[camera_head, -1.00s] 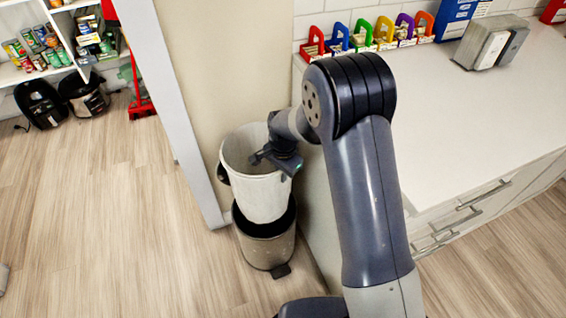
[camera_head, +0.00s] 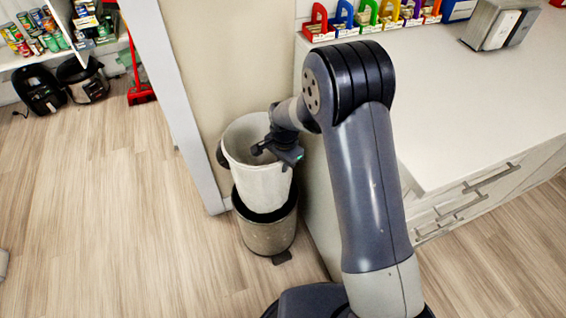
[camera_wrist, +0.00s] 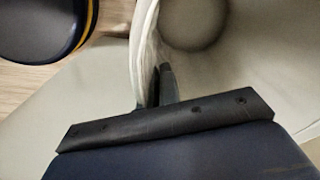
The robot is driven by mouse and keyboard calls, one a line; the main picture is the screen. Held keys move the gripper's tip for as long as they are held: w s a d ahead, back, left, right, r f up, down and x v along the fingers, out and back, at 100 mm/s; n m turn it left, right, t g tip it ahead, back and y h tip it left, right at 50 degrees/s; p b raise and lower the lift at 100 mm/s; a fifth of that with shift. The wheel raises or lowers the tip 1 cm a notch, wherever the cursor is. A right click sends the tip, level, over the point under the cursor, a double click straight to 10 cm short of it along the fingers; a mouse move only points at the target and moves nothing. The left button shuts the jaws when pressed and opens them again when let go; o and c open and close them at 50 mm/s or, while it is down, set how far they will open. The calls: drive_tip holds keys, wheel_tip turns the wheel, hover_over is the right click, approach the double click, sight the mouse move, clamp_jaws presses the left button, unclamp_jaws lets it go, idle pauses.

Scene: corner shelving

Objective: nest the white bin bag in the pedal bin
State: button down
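The white bin bag (camera_head: 262,186) looks like a tall, stiff, open-topped liner and stands nearly upright. Its lower end overlaps the mouth of the pedal bin (camera_head: 268,237), a grey bin with a dark inner rim on the floor. I cannot tell how deep the bag sits in it. My gripper (camera_head: 258,150) is at the bag's upper rim, on the right side. In the wrist view, my gripper (camera_wrist: 157,88) has its fingers on either side of the bag's wall (camera_wrist: 146,45), shut on it. The pedal bin's inside is mostly hidden by the bag.
A wall edge (camera_head: 180,110) stands close on the bin's left. A white counter (camera_head: 450,110) with drawers is close on its right. Colourful boxes (camera_head: 368,20) line the counter's back. Open wood floor (camera_head: 120,220) lies to the left.

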drive_tip(key=b, duration=2.4)
approach(284, 202)
wheel_tip(284, 202, down, 18)
drive_tip(key=s, duration=0.1)
drive_tip(key=shift+s+a+r, duration=0.15)
drive_tip(key=shift+s+a, duration=0.1)
idle(0.7)
drive_tip(key=c, duration=2.1)
unclamp_jaws()
drive_tip(key=o, duration=0.5)
wheel_tip(284, 202, up, 11)
drive_tip(key=p, duration=0.4)
drive_tip(key=shift+s+d, duration=0.15)
drive_tip(key=shift+d, duration=0.1)
